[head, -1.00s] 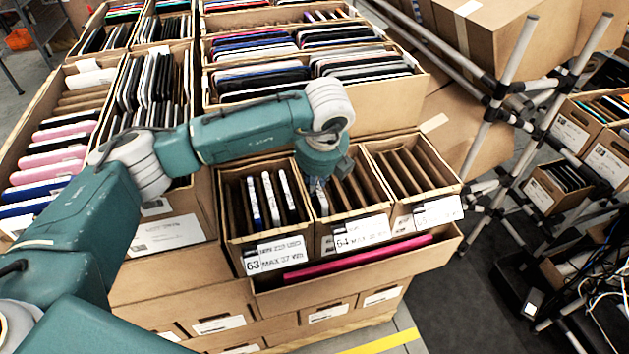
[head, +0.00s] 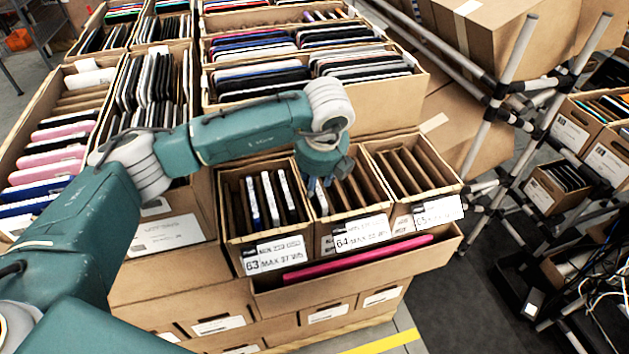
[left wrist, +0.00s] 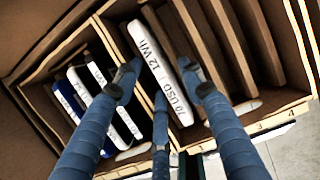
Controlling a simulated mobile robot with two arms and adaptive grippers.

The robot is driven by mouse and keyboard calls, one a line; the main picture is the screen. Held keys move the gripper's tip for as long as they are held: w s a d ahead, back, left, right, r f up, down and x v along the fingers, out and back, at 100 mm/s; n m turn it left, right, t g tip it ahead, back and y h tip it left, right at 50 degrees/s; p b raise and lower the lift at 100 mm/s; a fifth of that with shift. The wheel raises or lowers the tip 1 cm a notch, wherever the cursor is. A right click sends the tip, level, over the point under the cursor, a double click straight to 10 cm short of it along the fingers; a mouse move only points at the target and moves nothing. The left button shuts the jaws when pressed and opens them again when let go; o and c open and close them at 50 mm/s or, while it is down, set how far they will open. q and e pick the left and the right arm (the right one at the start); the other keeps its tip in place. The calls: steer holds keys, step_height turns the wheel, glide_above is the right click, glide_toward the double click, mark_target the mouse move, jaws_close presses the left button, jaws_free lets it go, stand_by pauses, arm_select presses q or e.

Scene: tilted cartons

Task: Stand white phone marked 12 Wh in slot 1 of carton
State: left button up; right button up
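The white phone (left wrist: 158,58), lettered "70 USD | 12 Wh", stands on edge in the leftmost slot of the middle carton (head: 352,246), labelled 64. A brown divider (left wrist: 178,32) is at its right. My left gripper (left wrist: 161,72) is over the phone. One finger is to its left, one to its right, and the middle finger covers part of its near end. The outer fingertips look spread, with a small gap at the left. In the head view my left gripper (head: 319,187) points down into the carton, and the phone there is mostly hidden. My right gripper is not in view.
The carton at left (head: 233,240), labelled 63, holds several white, blue and dark phones (left wrist: 98,103). The carton at right (head: 448,190) shows only brown dividers. A pink item (head: 358,257) lies in front. Larger boxes of phones stand behind and at left.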

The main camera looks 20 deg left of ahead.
arm_select(q)
steer(key=w+a+p+v, duration=0.1)
steer(key=p+v, duration=0.3)
steer(key=v, duration=1.6)
steer(key=shift+w+r+p, duration=0.35)
steer(key=shift+w+r, duration=0.05)
steer(key=shift+r, duration=0.2)
steer(key=shift+a, duration=0.1)
